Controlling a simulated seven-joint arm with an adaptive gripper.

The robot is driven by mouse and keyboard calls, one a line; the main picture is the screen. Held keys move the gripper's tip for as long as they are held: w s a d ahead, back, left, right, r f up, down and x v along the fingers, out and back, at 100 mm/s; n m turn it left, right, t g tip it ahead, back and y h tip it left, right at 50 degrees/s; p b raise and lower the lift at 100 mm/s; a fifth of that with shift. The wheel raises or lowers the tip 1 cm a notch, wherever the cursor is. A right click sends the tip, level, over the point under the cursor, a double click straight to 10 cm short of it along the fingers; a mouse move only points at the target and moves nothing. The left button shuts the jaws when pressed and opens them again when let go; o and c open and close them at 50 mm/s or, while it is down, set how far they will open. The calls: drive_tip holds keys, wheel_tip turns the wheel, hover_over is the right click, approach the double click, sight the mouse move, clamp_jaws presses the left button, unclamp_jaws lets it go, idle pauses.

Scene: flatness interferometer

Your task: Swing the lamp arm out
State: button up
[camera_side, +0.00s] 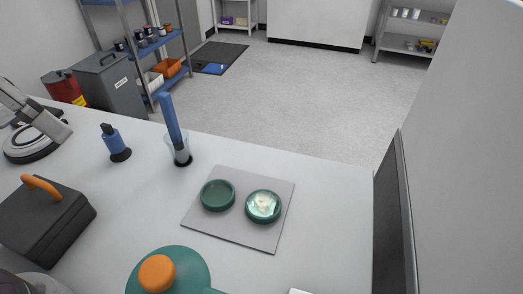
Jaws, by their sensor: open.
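A teal-green disc (192,262) with an orange knob (157,273) on top is at the bottom edge. I cannot tell whether this is the lamp arm. Two round green dishes lie on a grey square mat (234,236): a dark one (218,195) on the left and one with a pale, shiny top (263,206) on the right. My gripper is not in view.
A black case (48,222) with an orange handle (41,187) stands at the left. Behind are a blue bottle (113,140) and a clear beaker (178,148) holding a blue stick (169,114). The tabletop (335,205) right of the mat is clear. A grey panel (460,170) stands at the right.

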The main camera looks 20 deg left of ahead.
drive_tip(key=s+d+r+m+g, duration=0.2)
drive_tip(key=d+m, duration=0.1)
drive_tip(key=d, duration=0.6)
drive_tip(key=m+g+y, duration=0.1)
drive_tip(key=m, duration=0.2)
approach(155, 270)
wheel_tip(155, 270, down, 9)
drive_tip(key=shift+w+d+f, duration=0.1)
drive_tip(key=shift+w+f, duration=0.05)
drive_tip(key=shift+c, duration=0.2)
clamp_jaws()
